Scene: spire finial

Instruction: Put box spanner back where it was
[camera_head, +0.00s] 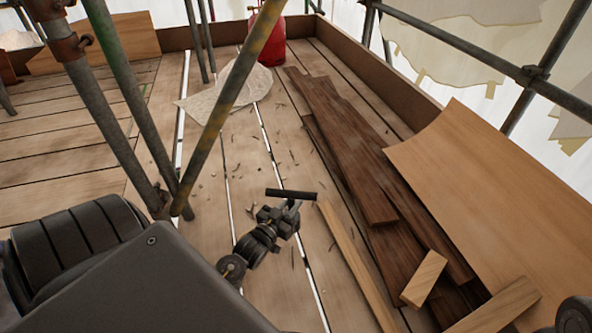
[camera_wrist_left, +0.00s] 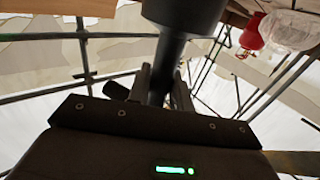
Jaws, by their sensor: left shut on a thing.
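The box spanner (camera_head: 290,194) is a dark, bar-like tool in the head view, held above the plank deck. In the left wrist view it is a thick dark cylinder (camera_wrist_left: 176,50) rising between the fingers, with its wide end cut off by the top edge. My left gripper (camera_head: 289,205) is shut on it; its fingers (camera_wrist_left: 162,88) press on either side of the shaft in the left wrist view. My right gripper is not visible.
Scaffold poles (camera_head: 228,105) stand at left. Dark boards (camera_head: 345,140), a plywood sheet (camera_head: 490,190) and wood offcuts (camera_head: 424,278) lie at right. A red gas bottle (camera_head: 272,50) and a crumpled pale sheet (camera_head: 235,92) are at the back. Debris litters the planks.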

